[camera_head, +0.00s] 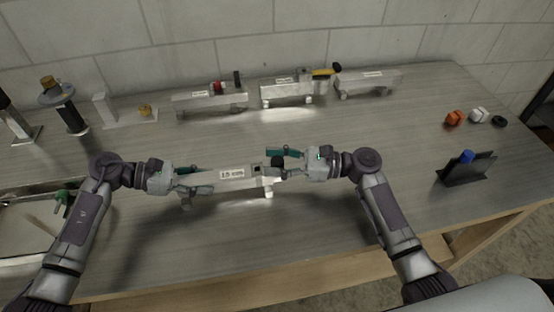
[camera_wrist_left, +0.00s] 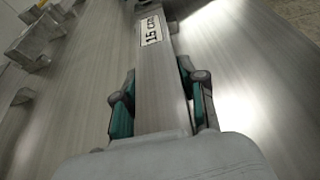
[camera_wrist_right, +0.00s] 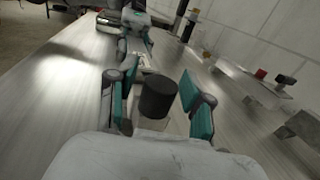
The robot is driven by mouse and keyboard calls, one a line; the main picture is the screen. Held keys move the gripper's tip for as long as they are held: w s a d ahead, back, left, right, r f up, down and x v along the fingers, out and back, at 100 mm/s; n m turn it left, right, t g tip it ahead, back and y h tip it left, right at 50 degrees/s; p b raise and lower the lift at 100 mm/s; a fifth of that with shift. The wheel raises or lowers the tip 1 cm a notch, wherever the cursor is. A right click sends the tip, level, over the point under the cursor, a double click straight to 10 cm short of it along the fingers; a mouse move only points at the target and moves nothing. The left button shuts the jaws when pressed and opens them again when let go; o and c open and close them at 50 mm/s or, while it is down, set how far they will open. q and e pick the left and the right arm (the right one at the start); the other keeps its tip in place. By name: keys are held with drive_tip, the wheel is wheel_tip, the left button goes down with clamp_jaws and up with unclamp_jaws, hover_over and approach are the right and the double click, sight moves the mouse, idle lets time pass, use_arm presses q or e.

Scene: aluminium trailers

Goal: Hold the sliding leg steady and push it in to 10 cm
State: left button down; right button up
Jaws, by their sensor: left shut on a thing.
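The aluminium sliding-leg assembly (camera_head: 216,183) lies crosswise near the front middle of the table on short feet, with a "15 cm" label (camera_head: 232,174). My left gripper (camera_head: 194,181) is shut on the left part of its bar; in the left wrist view a finger lies along each side of the bar (camera_wrist_left: 160,92). A black cylindrical knob (camera_wrist_right: 158,96) stands at the right end. My right gripper (camera_head: 283,163) is open at that end. In the right wrist view its fingers are on either side of the knob with gaps, apart from it.
Three similar aluminium units (camera_head: 212,97) stand along the back. A black stand (camera_head: 467,170) with a blue top piece is at the right, with small orange (camera_head: 454,118) and white blocks behind. A tray (camera_head: 30,215) is at the left. The table front is clear.

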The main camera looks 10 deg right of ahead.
drive_tip(key=shift+d, duration=0.25)
drive_tip(key=v, duration=1.1)
drive_tip(key=shift+s+d, duration=0.2)
drive_tip(key=shift+d, duration=0.15)
use_arm(q)
drive_tip(key=c, duration=0.6)
unclamp_jaws()
drive_tip(key=shift+a, duration=0.1)
drive_tip(key=shift+a, duration=0.1)
